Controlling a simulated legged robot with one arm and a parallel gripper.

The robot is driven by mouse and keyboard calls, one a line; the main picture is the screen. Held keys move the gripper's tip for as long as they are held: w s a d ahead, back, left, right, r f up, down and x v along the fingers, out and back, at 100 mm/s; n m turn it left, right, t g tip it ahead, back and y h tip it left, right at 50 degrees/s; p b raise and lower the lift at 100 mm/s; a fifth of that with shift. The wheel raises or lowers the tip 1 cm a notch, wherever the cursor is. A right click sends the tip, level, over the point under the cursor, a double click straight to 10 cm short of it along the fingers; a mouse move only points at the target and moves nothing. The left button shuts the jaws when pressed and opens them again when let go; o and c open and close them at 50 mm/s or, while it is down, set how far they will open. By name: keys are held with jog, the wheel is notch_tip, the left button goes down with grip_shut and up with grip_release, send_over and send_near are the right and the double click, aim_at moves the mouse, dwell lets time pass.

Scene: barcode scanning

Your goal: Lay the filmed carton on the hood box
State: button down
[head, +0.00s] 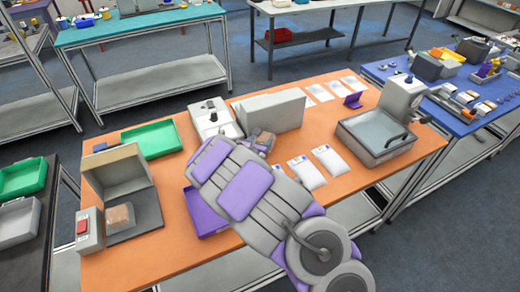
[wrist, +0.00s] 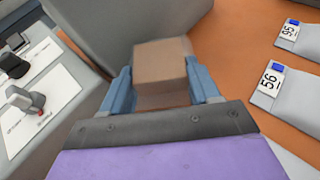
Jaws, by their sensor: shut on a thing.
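A brown carton (wrist: 162,62) sits between the two blue fingers of my gripper (wrist: 165,85) in the wrist view. My gripper is shut on it. In the head view the carton (head: 264,138) shows just past the gripper, close to the front of a long grey box (head: 272,112). I cannot tell whether carton and box touch. The grey box also fills the upper left of the wrist view (wrist: 110,28). An open-fronted hood-like box (head: 115,172) stands at the table's left, with another brown carton (head: 120,216) at its base. Which box is the hood box is not clear.
The orange table (head: 330,208) also bears a white control unit (head: 212,115), a green tray (head: 150,139), a purple tray (head: 199,215) partly behind my arm, white pouches (head: 307,172) and a grey basin (head: 375,133). A small red-buttoned unit (head: 88,229) stands at front left.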

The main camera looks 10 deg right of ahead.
notch_tip(320, 180, down, 3)
jog(key=shift+f+b, duration=0.2)
jog(key=shift+b, duration=0.2)
jog(key=shift+d+f, duration=0.2)
jog(key=shift+d, duration=0.05)
jog(key=shift+d+r, duration=0.1)
jog(key=shift+d, duration=0.3)
jog(key=c, duration=0.6)
grip_release()
jog(key=shift+c, duration=0.2)
jog(key=o, duration=0.4)
jog(key=shift+a, duration=0.6)
jog(key=shift+d, duration=0.15)
jog(key=shift+d+r, duration=0.1)
jog(key=shift+d, duration=0.05)
jog(key=shift+s+r, duration=0.1)
jog(key=shift+s, duration=0.15)
jog(key=v, duration=0.3)
jog(key=p+v, duration=0.1)
jog(key=v, duration=0.6)
jog(key=shift+s+a+r+p, duration=0.1)
jog(key=shift+a+r+p, duration=0.05)
jog(key=shift+a+p, duration=0.3)
jog(key=shift+s+r, duration=0.1)
jog(key=shift+s, duration=0.15)
jog(key=shift+s+d, duration=0.2)
jog(key=shift+s, duration=0.05)
